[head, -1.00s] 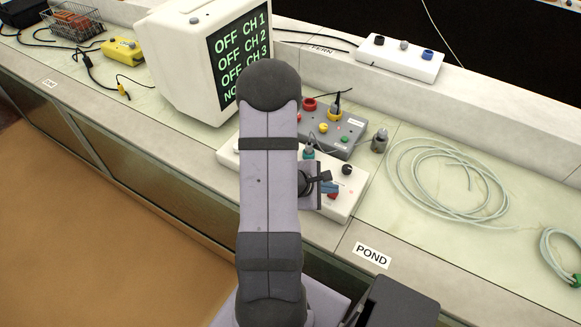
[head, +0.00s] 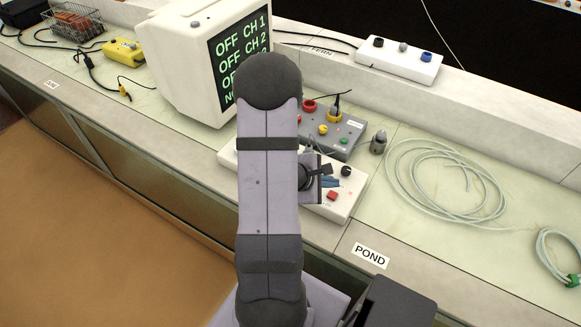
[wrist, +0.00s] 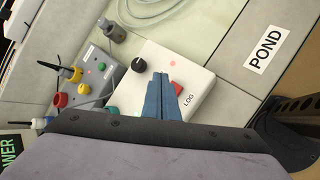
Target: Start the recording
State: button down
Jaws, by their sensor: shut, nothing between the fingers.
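A white box marked LOG (wrist: 203,82) has a black knob (wrist: 139,66), a red button (wrist: 177,88) and a small red light. In the head view the red button (head: 332,196) and black knob (head: 346,171) show at the box's right end; my arm hides its middle. My gripper (wrist: 161,76) is shut and empty, its blue fingers over the box between knob and button, partly covering the button's left side. In the head view my gripper (head: 328,181) is just above the button; contact cannot be told. The monitor (head: 238,50) reads OFF CH 1 and OFF CH 2, lower lines partly hidden.
A grey box (head: 335,133) with coloured sockets and cables stands behind the white box. A metal bottle-like piece (head: 379,141) stands beside it. Coiled tubing (head: 447,182) lies to the right. A white box with knobs (head: 400,58) sits on the back ledge. A POND label (head: 370,256) marks the front edge.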

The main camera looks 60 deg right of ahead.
aim_at(329, 196)
notch_tip(329, 196, up, 4)
jog(key=shift+f+p, duration=0.15)
jog(key=shift+p, duration=0.7)
